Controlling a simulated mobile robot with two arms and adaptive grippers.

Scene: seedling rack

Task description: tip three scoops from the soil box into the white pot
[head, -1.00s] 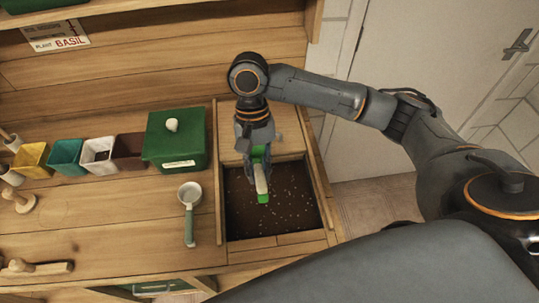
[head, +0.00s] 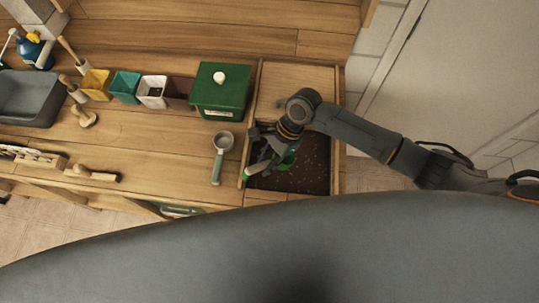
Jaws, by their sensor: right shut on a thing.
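The soil box (head: 338,185) is a wooden bin at the right end of the bench, with dark speckled soil (head: 312,170) in it. The white pot (head: 152,91) stands in the row of pots left of the green box, with some dark soil visible inside. My left gripper is not in view.
A green lidded box (head: 222,92) stands between the pots and the soil box. A grey-cupped scoop (head: 221,157) with a green handle lies left of the soil box. Yellow (head: 96,84), teal (head: 125,87) and brown (head: 179,91) pots flank the white one.

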